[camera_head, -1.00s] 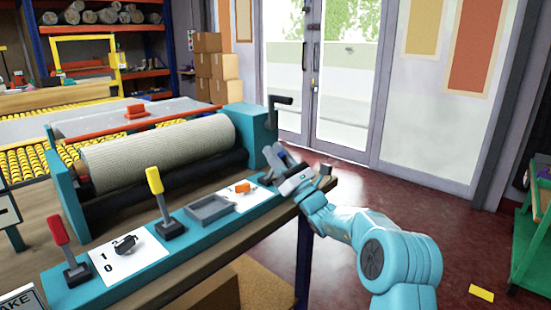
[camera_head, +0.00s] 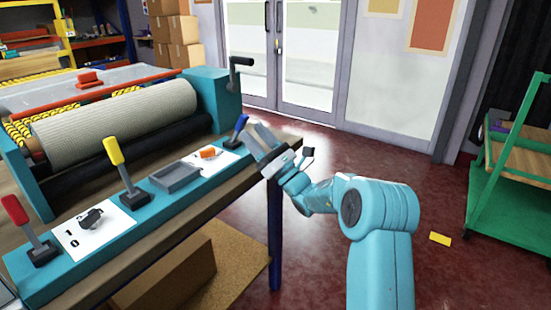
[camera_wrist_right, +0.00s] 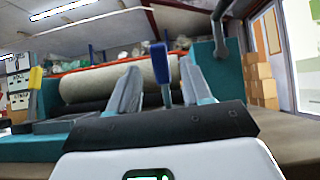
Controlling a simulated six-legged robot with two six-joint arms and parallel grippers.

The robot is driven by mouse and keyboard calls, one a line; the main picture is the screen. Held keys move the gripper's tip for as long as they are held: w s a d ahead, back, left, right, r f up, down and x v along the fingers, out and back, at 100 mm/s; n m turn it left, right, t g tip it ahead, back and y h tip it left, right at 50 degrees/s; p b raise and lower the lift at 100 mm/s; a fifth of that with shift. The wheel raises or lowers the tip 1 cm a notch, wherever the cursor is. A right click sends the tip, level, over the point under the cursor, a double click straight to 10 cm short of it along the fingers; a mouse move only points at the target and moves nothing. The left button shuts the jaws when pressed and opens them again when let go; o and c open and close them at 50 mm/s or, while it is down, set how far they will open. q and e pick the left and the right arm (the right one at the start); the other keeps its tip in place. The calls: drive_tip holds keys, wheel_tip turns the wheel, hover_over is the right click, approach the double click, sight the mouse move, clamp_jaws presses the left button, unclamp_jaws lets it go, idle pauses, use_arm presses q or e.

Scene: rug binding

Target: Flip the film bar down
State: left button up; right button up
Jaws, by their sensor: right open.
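A blue-handled lever (camera_head: 236,130) stands upright at the right end of the teal control strip. In the right wrist view the blue lever (camera_wrist_right: 160,62) shows between the two grey fingers, which stand apart on either side of it. My right gripper (camera_head: 262,136) is open, just right of the lever in the head view; I cannot tell whether it touches it. A yellow lever (camera_head: 115,152) and a red lever (camera_head: 16,210) stand farther left. A red bar (camera_head: 70,92) with a raised block lies behind the pale roller (camera_head: 115,125). No label names the film bar. My left gripper is out of view.
A black crank (camera_head: 235,68) rises at the roller's right end. A grey tray (camera_head: 176,177) and an orange switch (camera_head: 208,153) sit on the strip. A green cart (camera_head: 505,215) stands right; red floor lies open between.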

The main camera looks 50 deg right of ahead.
drive_tip(key=v, duration=0.9)
drive_tip(key=shift+s+f, duration=0.25)
drive_tip(key=shift+s, duration=0.05)
